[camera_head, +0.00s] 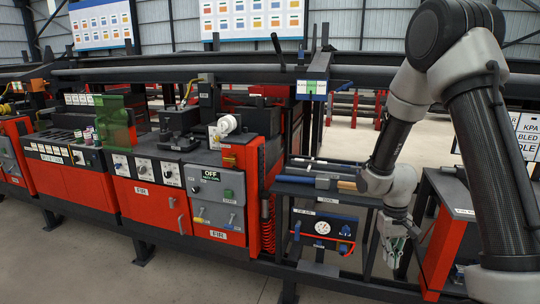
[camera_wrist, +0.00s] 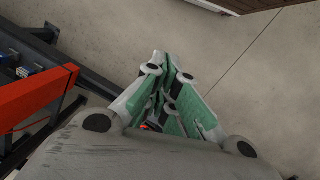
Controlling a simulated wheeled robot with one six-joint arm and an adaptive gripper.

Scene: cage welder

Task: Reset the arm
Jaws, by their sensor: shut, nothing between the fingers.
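My arm rises at the right of the head view and bends over, with its lower links hanging down. My gripper (camera_head: 399,243) hangs at the low end of the arm, beside the dark frame and the gauge panel (camera_head: 323,229). In the wrist view my gripper (camera_wrist: 167,62) shows grey and green fingers drawn together, with nothing held between them. Concrete floor (camera_wrist: 240,85) lies beyond the fingertips.
A red and black machine bench (camera_head: 180,195) with control panels runs across the left and middle. A red-sided cabinet (camera_head: 441,245) stands just right of my gripper. In the wrist view a red beam (camera_wrist: 38,98) and dark rails lie at left. The floor at right is mostly clear.

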